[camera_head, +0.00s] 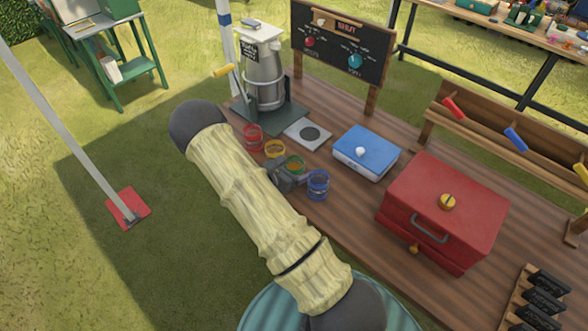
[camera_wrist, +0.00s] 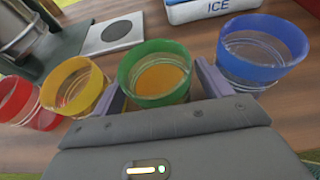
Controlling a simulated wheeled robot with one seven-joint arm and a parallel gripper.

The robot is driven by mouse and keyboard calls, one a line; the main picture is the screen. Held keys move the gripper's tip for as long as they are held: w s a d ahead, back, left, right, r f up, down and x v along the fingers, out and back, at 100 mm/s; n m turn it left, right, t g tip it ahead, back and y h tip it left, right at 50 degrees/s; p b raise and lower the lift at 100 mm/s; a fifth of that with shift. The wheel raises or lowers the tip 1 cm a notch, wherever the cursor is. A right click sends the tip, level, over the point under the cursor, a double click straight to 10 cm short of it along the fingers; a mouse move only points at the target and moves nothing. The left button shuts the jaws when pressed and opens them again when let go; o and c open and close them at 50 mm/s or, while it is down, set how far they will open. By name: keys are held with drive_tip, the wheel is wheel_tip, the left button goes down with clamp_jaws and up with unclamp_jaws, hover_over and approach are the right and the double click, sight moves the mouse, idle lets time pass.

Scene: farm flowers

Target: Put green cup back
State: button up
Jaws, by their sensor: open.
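The green cup (camera_wrist: 155,75) has a green rim and clear sides, with orange liquid or colour showing inside. It stands on the wooden table, in a row between the yellow cup (camera_wrist: 75,86) and the blue cup (camera_wrist: 262,52). In the head view the green cup (camera_head: 295,165) is partly hidden by my gripper. My gripper (camera_wrist: 160,90) is open, with one finger on each side of the green cup. I cannot tell whether the fingers touch it. The red cup (camera_wrist: 28,100) is at the far left of the row.
A white plate with a dark disc (camera_head: 308,133) lies behind the cups, near the metal churn machine (camera_head: 264,75). A blue ICE box (camera_head: 367,152) and a red chest (camera_head: 444,210) stand to the right. Neighbouring cups sit close beside my fingers.

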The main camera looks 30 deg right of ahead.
drive_tip(key=shift+r, duration=0.1)
drive_tip(key=b+v, duration=0.1)
drive_tip(key=v, duration=1.1)
drive_tip(key=s+r+m+g+y, duration=0.5)
drive_tip(key=s+m+g, duration=0.1)
drive_tip(key=s+m, duration=0.4)
drive_tip(key=s+a+r+m+t+y, duration=0.4)
drive_tip(key=r+m+y, duration=0.3)
drive_tip(key=m, duration=0.5)
drive_tip(key=shift+s+a+r+y, duration=0.3)
drive_tip(key=shift+s+a+r, duration=0.15)
drive_tip(key=shift+r, duration=0.3)
